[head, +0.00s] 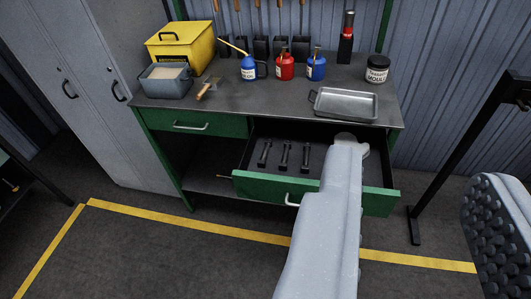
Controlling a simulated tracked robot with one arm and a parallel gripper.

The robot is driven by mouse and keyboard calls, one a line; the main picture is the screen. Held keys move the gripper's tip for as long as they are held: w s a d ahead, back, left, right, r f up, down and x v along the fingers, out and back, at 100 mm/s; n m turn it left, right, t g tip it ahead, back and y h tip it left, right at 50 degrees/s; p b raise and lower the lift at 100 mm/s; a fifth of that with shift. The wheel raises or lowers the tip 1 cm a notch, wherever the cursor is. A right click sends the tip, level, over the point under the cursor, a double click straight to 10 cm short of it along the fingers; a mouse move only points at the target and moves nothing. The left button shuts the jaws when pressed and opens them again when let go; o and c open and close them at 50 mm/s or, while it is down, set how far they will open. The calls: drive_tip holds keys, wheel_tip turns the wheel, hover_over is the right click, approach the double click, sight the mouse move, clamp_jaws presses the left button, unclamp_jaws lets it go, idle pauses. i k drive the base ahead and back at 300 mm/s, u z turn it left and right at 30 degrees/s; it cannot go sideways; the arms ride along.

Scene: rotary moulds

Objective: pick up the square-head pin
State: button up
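Three dark pins lie side by side in the open green drawer: a left pin (265,154), a middle pin (284,156) and a right pin (306,157). They are too small for me to tell which has the square head. My pale grey arm reaches over the drawer front (260,189) to the right of the pins. My gripper (352,141) is at its far end, over the back right of the drawer and apart from the visible pins. The arm hides its fingers and part of the drawer floor.
The bench top above holds a metal tray (345,104), a jar (377,69), oil cans (285,66), a grey tub (166,80) and a yellow box (181,47). A black stand (457,145) is at right. The floor before the drawer is clear.

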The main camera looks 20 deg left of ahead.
sight(261, 164)
drive_tip(key=u, duration=0.05)
drive_tip(key=i, duration=1.35)
drive_tip(key=u, duration=0.75)
